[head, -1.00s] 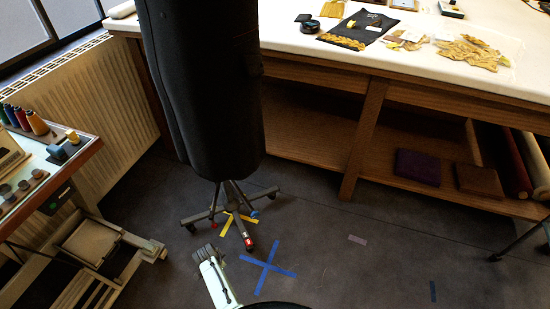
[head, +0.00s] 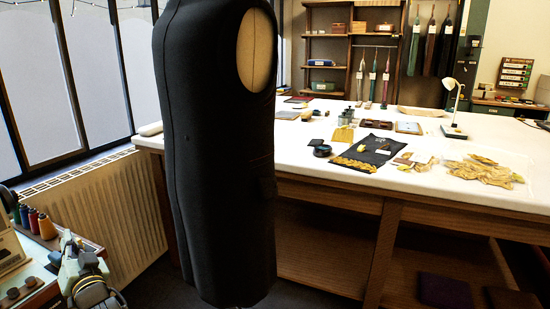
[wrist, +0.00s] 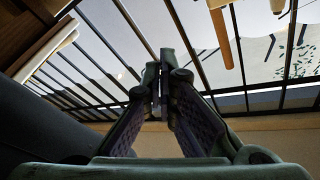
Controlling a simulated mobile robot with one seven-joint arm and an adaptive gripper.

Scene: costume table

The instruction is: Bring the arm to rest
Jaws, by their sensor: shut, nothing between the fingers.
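My gripper (wrist: 160,88) shows in the wrist view, its two fingers converging with the tips together and nothing between them. It points toward a row of dark bars with bright panes behind. A grey-green part of my arm (head: 85,275) shows at the lower left of the head view, in front of the side desk and near the thread spools. I cannot make out the fingertips in the head view.
A black dress form (head: 215,150) stands close in front, left of centre. The white-topped table (head: 300,150) behind it bears a black cloth (head: 370,148), gold pieces (head: 485,170) and a lamp (head: 453,110). Thread spools (head: 40,222) stand at the left, near a radiator (head: 130,205).

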